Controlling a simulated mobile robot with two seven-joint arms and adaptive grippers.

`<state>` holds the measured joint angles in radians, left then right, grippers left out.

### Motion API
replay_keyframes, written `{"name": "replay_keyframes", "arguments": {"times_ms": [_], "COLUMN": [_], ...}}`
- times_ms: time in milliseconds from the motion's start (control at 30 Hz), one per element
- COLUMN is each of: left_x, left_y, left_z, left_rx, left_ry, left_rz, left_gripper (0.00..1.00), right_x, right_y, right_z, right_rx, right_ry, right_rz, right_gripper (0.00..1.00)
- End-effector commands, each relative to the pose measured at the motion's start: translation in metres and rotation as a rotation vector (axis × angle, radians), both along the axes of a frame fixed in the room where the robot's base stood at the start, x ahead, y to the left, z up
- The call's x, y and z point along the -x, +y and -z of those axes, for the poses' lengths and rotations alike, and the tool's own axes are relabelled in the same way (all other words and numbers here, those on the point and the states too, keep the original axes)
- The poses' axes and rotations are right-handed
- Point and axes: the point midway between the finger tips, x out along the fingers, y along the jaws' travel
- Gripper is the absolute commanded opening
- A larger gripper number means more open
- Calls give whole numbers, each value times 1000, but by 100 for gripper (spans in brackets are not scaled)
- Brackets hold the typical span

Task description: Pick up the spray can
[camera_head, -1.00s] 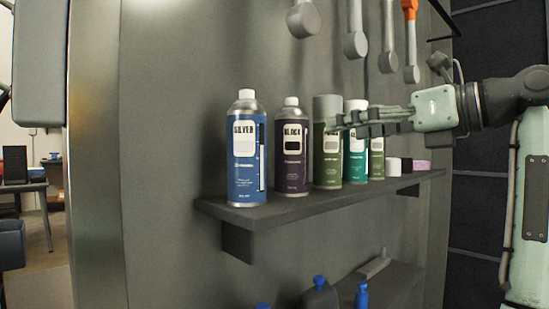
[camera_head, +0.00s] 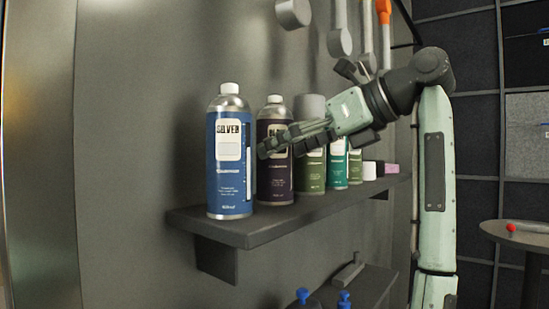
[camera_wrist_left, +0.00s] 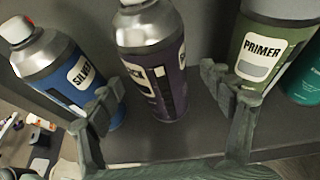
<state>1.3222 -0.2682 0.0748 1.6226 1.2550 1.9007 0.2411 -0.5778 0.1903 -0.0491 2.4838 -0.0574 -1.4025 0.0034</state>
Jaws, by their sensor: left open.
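Several spray cans stand upright in a row on a dark wall shelf. The blue SILVER can (camera_head: 228,165) is at the left end and also shows in the left wrist view (camera_wrist_left: 62,75). Right of it is the purple can (camera_head: 274,183), then the green PRIMER can (camera_head: 311,165). My left gripper (camera_head: 275,144) is open in front of the purple can and covers part of its label. In the left wrist view, the purple can (camera_wrist_left: 152,60) stands beyond the gap between the spread fingers (camera_wrist_left: 163,98). The PRIMER can (camera_wrist_left: 270,45) is behind the right finger. My right gripper is not in view.
The shelf (camera_head: 265,229) has a bare strip in front of the cans. Further right stand a teal can (camera_head: 337,165) and another green can (camera_head: 355,168). Grey tools (camera_head: 340,42) hang above. Blue-topped bottles (camera_head: 303,296) are below. A round table (camera_head: 520,235) is at right.

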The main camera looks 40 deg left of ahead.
Motion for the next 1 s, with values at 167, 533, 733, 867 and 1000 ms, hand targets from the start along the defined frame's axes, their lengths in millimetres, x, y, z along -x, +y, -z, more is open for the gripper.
{"name": "replay_keyframes", "arguments": {"times_ms": [167,533,733,867,1000], "left_x": [4,4,4,4,4], "left_y": [22,26,25,25,25], "left_z": [9,11,11,11,10], "left_rx": [-1,-1,-1,-1,-3], "left_ry": [-1,0,0,0,0], "left_rz": [-4,0,0,0,0], "left_gripper": [80,72,47,31,20], "right_x": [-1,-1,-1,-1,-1], "right_y": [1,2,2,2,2], "right_z": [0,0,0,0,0], "right_rx": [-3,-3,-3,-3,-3], "right_ry": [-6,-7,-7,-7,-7], "right_rz": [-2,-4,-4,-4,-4], "right_gripper": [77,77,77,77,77]}}
